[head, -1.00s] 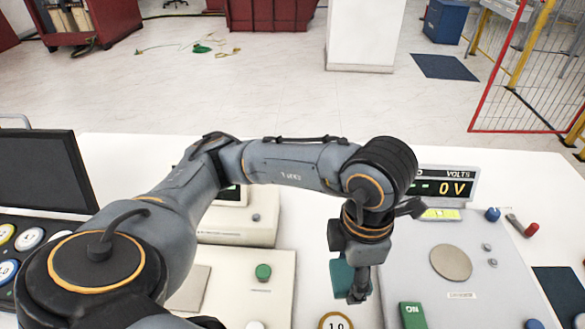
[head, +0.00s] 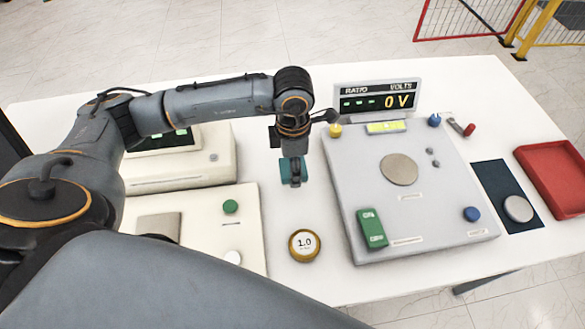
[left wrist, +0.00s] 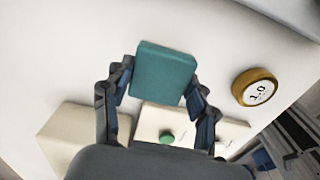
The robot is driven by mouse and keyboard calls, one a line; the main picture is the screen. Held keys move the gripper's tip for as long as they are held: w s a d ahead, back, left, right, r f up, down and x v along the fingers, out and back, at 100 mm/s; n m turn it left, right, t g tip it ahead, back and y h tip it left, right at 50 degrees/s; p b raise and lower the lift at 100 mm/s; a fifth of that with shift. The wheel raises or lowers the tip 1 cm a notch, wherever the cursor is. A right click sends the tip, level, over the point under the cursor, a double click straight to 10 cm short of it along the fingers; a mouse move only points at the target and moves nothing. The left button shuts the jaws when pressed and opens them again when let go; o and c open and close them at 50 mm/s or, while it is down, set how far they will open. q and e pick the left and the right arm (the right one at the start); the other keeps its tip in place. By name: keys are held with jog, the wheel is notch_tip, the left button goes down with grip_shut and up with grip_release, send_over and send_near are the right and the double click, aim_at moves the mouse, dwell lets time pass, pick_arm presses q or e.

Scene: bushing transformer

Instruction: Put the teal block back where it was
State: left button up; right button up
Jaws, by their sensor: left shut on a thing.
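The teal block (head: 286,170) is held between the fingers of my left gripper (head: 293,174), above the white table in the gap between the cream units and the grey test unit. In the left wrist view the teal block (left wrist: 163,72) sits between both fingers of the left gripper (left wrist: 160,95), with its broad face showing. The table surface shows behind it. Whether the block touches the table cannot be told. My right gripper is not in view.
A round 1.0 weight (head: 304,245) stands on the table in front of the block. The grey test unit (head: 410,190) with a 0 V display (head: 378,98) is to the right. Cream units (head: 192,225) are left. A dark mat (head: 500,184) and red tray (head: 560,165) lie far right.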

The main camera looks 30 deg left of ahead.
pick_arm(q)
jog(key=f+p, duration=0.2)
jog(key=f, duration=0.1)
jog(key=shift+w+a, duration=0.2)
jog(key=shift+f, duration=0.4)
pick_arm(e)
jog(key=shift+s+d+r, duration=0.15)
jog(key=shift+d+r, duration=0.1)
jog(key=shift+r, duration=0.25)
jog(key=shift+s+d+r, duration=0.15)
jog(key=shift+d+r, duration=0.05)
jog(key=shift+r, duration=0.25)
pick_arm(q)
jog(key=shift+f+b, duration=0.15)
jog(key=shift+b, duration=0.15)
jog(key=o, duration=1.1)
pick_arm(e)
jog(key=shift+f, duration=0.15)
